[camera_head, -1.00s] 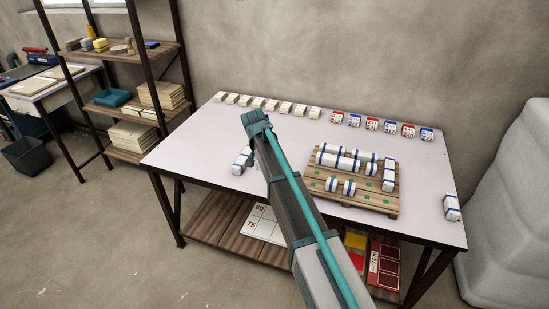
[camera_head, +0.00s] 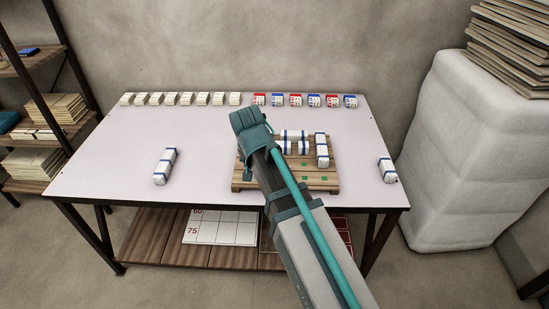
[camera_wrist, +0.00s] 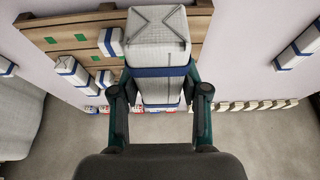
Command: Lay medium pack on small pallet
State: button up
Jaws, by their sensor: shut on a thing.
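My gripper (camera_wrist: 160,98) is shut on a white pack with blue bands (camera_wrist: 160,28) in the wrist view. In the head view my arm covers the held pack. In the head view my gripper overlaps the pallet's back left part. In the wrist view the pallet (camera_wrist: 60,32) lies behind and left of the held pack; I cannot tell the gap between them.
One banded pack (camera_head: 165,166) lies on the table left of the pallet, another (camera_head: 387,170) near the right edge. Rows of cream blocks (camera_head: 180,99) and red and blue boxes (camera_head: 296,100) line the back edge. The front left of the table is clear.

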jog(key=w+a+f, duration=0.1)
jog(key=w+f, duration=0.2)
jog(key=w, duration=0.1)
jog(key=w+a+f+p, duration=0.1)
jog(key=w+f, duration=0.2)
jog(key=w, duration=0.1)
jog(key=w+a+f, duration=0.1)
jog(key=w+f, duration=0.2)
jog(key=w, duration=0.1)
jog(key=shift+a+p, duration=0.2)
jog(key=shift+p, duration=0.15)
jog(key=shift+w+f+p, duration=0.15)
jog(key=shift+f+p, duration=0.1)
jog(key=shift+f, duration=0.65)
jog(key=shift+w+f+p, duration=0.1)
jog(key=shift+f+p, duration=0.1)
jog(key=shift+f, duration=0.7)
jog(key=shift+f, duration=0.2)
jog(key=o, duration=1.2)
jog(key=shift+r, duration=0.15)
jog(key=b+v, duration=0.1)
jog(key=v, duration=1.1)
jog(key=shift+r, duration=0.1)
